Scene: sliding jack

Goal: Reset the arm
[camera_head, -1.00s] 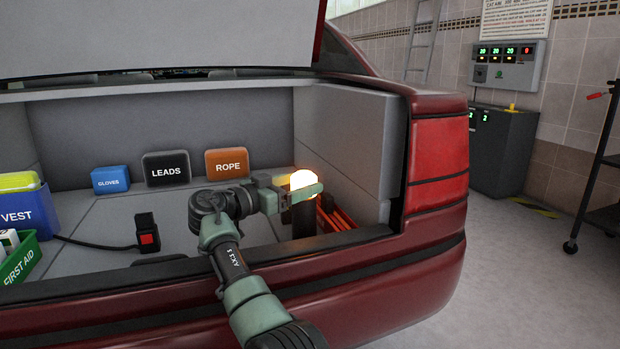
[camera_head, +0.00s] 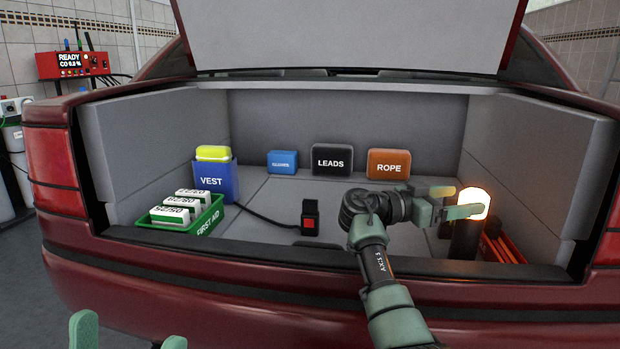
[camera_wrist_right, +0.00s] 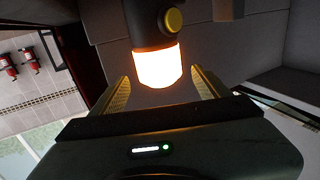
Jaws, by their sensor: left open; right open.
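My right gripper (camera_head: 458,202) reaches into the open car boot at the right side and is open. Its fingers are by the glowing top of a dark upright lamp (camera_head: 465,240). In the right wrist view the lamp's lit end (camera_wrist_right: 157,67) and yellow button (camera_wrist_right: 174,20) show ahead of and between the two spread fingers (camera_wrist_right: 160,92), with gaps on both sides. My left gripper (camera_head: 128,338) is open and empty at the bottom left, in front of the bumper; only its fingertips show.
The boot holds a blue vest box (camera_head: 225,184), green first-aid tray (camera_head: 208,218), gloves pack (camera_head: 283,161), leads case (camera_head: 332,159), rope case (camera_head: 388,163) and a small black device with a red button (camera_head: 310,218). Red items (camera_head: 505,249) lie beside the lamp. The boot lip (camera_head: 300,258) runs across the front.

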